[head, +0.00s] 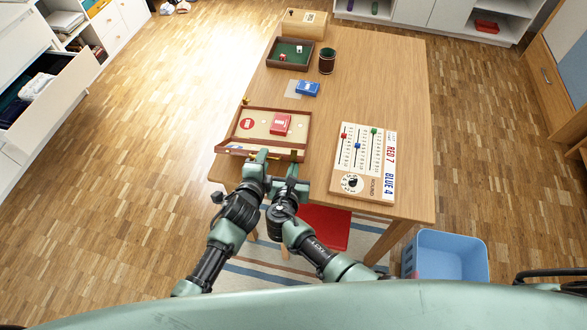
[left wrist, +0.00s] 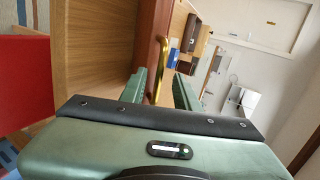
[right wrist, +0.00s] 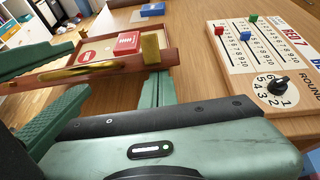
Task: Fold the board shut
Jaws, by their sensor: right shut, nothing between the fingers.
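The board (head: 307,128) is a shallow reddish-brown frame with a beige inside, lying open near the table's front left. A red box (head: 281,124) sits over it. Its near edge carries a long brass handle (right wrist: 80,72) and a brass block (right wrist: 150,49). My left gripper (head: 262,155) is open at this near edge, with the handle between its fingers in the left wrist view (left wrist: 172,88). Contact cannot be told. My right gripper (head: 292,171) is shut and empty, just in front of the near edge, below the brass block. The grippers hide part of that edge.
A scoreboard (head: 385,165) with colored sliders lies close on the right. A blue box (head: 307,89), a dark cup (head: 327,62), a dice tray (head: 272,51) and a wooden box (head: 304,24) stand farther back. A red seat (head: 325,228) is below the table's front edge.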

